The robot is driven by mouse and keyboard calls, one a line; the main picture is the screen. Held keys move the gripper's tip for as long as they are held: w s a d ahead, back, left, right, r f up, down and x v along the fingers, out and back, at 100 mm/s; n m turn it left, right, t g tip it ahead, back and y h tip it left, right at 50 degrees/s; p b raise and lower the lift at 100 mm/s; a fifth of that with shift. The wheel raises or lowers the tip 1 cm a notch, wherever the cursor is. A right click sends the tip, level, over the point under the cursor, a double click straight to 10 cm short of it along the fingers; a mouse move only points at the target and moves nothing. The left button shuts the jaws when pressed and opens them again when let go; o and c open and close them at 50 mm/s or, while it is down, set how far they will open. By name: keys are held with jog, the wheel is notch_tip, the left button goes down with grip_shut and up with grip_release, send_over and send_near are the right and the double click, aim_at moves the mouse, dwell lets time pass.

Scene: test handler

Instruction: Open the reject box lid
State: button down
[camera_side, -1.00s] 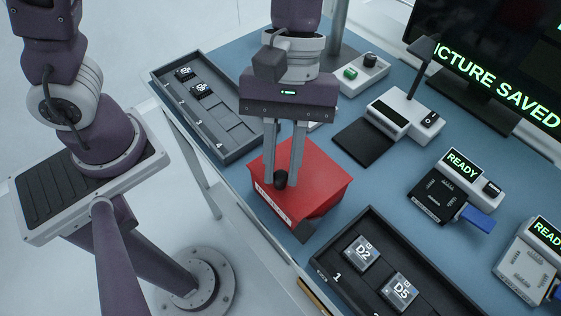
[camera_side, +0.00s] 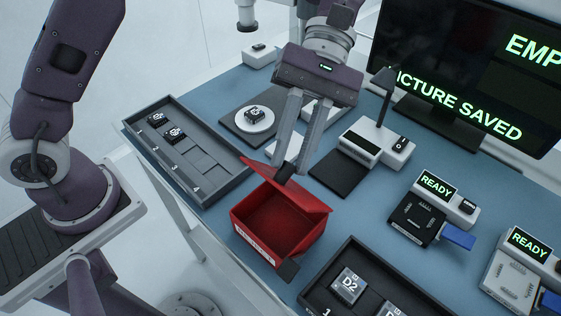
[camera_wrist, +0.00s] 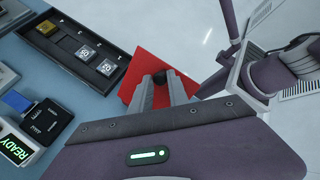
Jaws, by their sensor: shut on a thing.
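The red reject box (camera_side: 262,230) stands on the blue table in the side view, with a label on its front wall. Its red lid (camera_side: 296,187) is swung partly up on the far side, so the dark inside of the box shows. My gripper (camera_side: 286,168) is shut on the black lid knob (camera_side: 285,172) at the raised edge of the lid. In the wrist view the red lid (camera_wrist: 143,66) lies beyond my fingers (camera_wrist: 165,88), with the black knob (camera_wrist: 181,83) by the fingertips. The wrist view does not show the inside of the box.
A dark tray (camera_side: 222,184) with two chips lies left of the box. Another tray (camera_side: 328,277) with chips is at the front right. A round white plate (camera_side: 254,121) with a chip stands behind. Sockets with READY displays (camera_side: 437,186) and a monitor are at the right.

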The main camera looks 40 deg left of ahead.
jog(key=shift+w+f+n+g+h, duration=0.1)
jog(key=shift+w+f+n+g, duration=0.1)
jog(key=shift+w+g, duration=0.6)
jog(key=shift+w+f+n+g+h, duration=0.15)
jog(key=shift+w+g, duration=0.3)
jog(key=shift+w, duration=0.6)
jog(key=shift+w+f+n+g+h, duration=0.15)
jog(key=shift+w+f+g, duration=0.1)
jog(key=shift+w+g, duration=0.55)
jog(key=shift+w, duration=0.15)
jog(key=shift+d, duration=0.1)
jog(key=c, duration=1.3)
grip_release()
jog(key=shift+r, duration=0.15)
